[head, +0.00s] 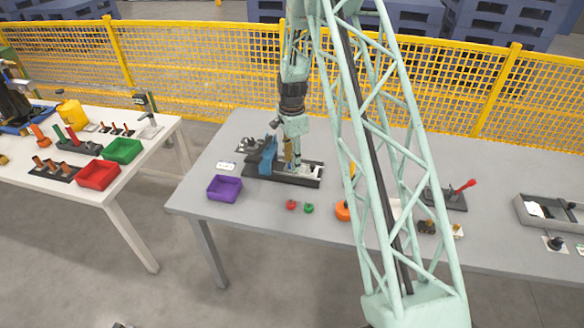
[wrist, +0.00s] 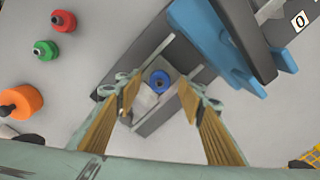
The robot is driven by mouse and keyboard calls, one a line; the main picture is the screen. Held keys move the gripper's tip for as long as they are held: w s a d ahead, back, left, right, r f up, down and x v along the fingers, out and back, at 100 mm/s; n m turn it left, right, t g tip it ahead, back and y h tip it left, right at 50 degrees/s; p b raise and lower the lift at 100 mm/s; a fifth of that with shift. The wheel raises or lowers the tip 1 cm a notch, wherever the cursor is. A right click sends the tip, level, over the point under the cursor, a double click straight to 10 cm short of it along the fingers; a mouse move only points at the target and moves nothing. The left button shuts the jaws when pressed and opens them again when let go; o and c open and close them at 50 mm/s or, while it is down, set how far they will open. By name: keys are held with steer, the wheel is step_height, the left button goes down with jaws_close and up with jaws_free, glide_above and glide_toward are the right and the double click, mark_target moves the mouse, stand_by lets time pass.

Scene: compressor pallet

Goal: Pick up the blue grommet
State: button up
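The blue grommet (wrist: 159,82) shows in the wrist view as a blue ring with a dark centre, on a light block inside a dark-walled fixture (wrist: 150,124). My gripper (wrist: 158,96) is open and empty, with a tan-padded finger on each side of the grommet in the picture. The fingers do not touch it; the height gap is hard to judge. In the head view my gripper (head: 290,146) points down over the dark fixture (head: 300,182). I cannot make out the grommet clearly there.
A blue clamp-like part (wrist: 212,42) stands close beside the fixture. A red grommet (wrist: 64,21), a green grommet (wrist: 45,50) and an orange part (wrist: 22,102) lie nearby. A purple bin (head: 224,188) stands at the table's front left. Bare grey tabletop lies around these.

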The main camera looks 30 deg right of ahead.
steer(key=shift+c, duration=0.7)
steer(key=c, duration=0.8)
steer(key=shift+o, duration=0.2)
steer(key=shift+r, duration=0.1)
steer(key=shift+r, duration=1.55)
steer(key=shift+s+r, duration=0.15)
steer(key=s+a+r, duration=0.1)
steer(key=s+a, duration=0.3)
steer(key=s, duration=1.1)
steer(key=shift+a+r, duration=0.2)
